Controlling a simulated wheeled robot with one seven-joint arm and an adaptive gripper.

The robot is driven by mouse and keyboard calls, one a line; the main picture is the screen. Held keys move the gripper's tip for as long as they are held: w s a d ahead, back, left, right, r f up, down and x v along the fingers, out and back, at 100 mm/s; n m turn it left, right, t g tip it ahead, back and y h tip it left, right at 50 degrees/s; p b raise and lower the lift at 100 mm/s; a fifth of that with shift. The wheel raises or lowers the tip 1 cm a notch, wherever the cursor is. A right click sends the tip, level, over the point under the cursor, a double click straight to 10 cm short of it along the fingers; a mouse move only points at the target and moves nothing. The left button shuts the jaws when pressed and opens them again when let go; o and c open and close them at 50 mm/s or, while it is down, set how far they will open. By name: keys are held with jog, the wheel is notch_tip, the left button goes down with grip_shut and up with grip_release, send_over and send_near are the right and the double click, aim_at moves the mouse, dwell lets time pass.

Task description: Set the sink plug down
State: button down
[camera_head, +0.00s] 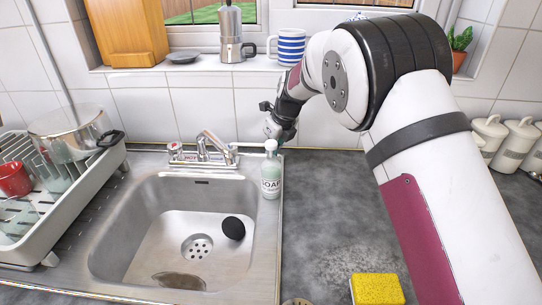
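A black round thing, which looks like the sink plug (233,228), lies in the steel sink basin (140,215), to the right of the drain (197,247). My arm reaches in from the right side toward the back wall. My gripper (277,127) is at the back, above and near the top of the soap bottle (271,175), well away from the black plug. The gripper is small and dark here, and its fingers are hard to make out. I cannot tell whether it touches the bottle or holds anything.
A dish rack (75,205) with a pot (75,132) and red mug (14,178) stands left. The tap (205,150) is behind the basin. A yellow sponge (377,289) lies at the front right. The dark counter (318,215) between is mostly clear.

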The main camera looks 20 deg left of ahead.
notch_tip(320, 180, down, 3)
jog(key=shift+r, duration=0.2)
jog(key=c, duration=1.1)
grip_release()
jog(key=shift+o, duration=0.2)
jog(key=v, duration=1.1)
jog(key=s+d+r+n, duration=0.6)
jog(key=s+d+r, duration=0.15)
jog(key=d, duration=0.35)
jog(key=s+d+r+n, duration=0.5)
jog(key=s+d+r, duration=0.25)
jog(key=d, duration=0.25)
jog(key=s+d+f+n+h, duration=0.1)
jog(key=s+d+n, duration=0.3)
jog(key=s, duration=0.4)
jog(key=s+d+f+n+t+h, duration=0.1)
jog(key=s+d+n, duration=0.3)
jog(key=s, duration=0.4)
jog(key=s+d+f+n+h, duration=0.1)
jog(key=s+d+f+n, duration=0.2)
jog(key=s+d+n, duration=0.2)
jog(key=s, duration=0.3)
jog(key=shift+s+n, duration=0.3)
jog(key=shift+s, duration=0.1)
